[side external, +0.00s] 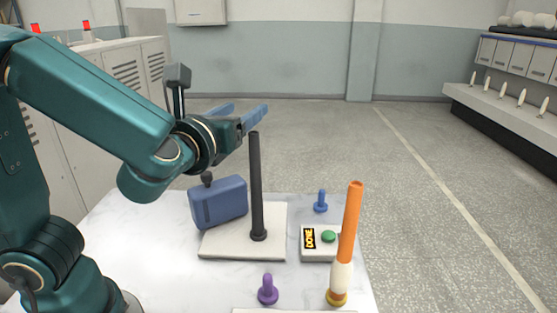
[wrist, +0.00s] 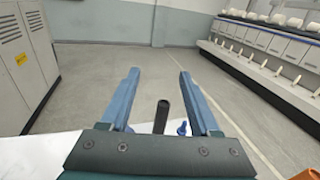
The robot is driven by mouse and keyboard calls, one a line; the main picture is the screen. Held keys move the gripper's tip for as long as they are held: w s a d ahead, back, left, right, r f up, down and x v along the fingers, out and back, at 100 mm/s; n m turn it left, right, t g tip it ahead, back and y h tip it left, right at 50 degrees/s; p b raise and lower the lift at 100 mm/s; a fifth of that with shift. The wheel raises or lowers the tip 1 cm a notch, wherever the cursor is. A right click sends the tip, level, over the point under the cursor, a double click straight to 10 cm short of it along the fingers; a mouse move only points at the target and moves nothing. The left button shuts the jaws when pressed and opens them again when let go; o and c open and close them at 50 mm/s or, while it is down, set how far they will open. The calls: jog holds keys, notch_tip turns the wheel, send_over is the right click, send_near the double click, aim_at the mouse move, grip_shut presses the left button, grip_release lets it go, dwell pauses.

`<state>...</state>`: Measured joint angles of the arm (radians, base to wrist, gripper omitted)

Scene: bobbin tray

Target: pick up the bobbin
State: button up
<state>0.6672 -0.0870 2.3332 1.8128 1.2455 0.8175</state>
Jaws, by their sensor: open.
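A tall orange bobbin (side external: 350,222) with a white lower part and a yellow foot stands upright at the right front of the table in the side view. The dark post (wrist: 161,117) shows lower down between the fingers.
The post stands on a white plate (side external: 225,246), with a blue box (side external: 218,203) beside it. A button box (side external: 318,250) with a green button, a blue peg (side external: 321,201) and a purple peg (side external: 268,290) are also on the marble table (side external: 130,250). Bare table lies at left.

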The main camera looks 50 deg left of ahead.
aim_at(253, 193)
jog(key=shift+m+t+h, duration=0.3)
jog(key=shift+m+h, duration=0.1)
jog(key=shift+m, duration=0.2)
jog(key=f, duration=1.1)
jog(key=d+f, duration=0.1)
jog(key=f, duration=0.4)
jog(key=shift+w+f, duration=0.2)
jog(key=shift+w, duration=0.05)
jog(key=shift+x, duration=2.55)
grip_shut()
